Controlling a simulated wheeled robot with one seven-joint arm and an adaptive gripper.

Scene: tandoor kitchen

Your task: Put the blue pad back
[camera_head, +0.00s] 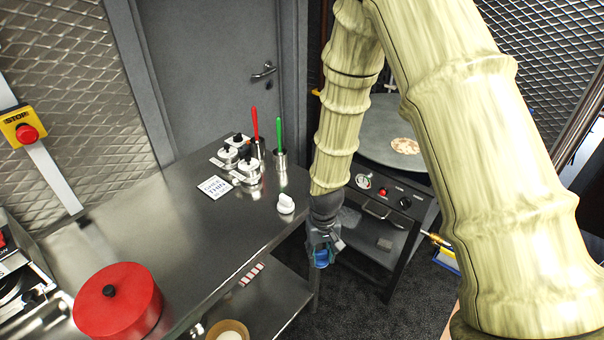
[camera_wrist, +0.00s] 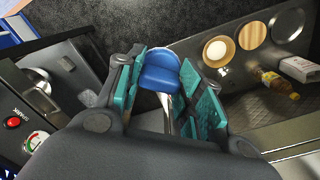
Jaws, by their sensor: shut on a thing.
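My gripper (camera_head: 323,244) hangs pointing down just off the right end of the steel table (camera_head: 170,215). It is shut on the blue pad (camera_head: 321,259). In the wrist view the blue pad (camera_wrist: 162,72) is a rounded blue piece between the teal fingers of my gripper (camera_wrist: 163,80), with a thin shiny strip below it. The pad is in the air, above the dark floor. Part of it is hidden by the fingers.
A red lidded pot (camera_head: 118,305), a white knob-like piece (camera_head: 286,203) and cups with red and green-handled tools stand on the table. A black oven (camera_head: 375,225) with a round top is to the right. A lower shelf (camera_wrist: 222,85) holds round pieces and a bottle (camera_wrist: 278,85).

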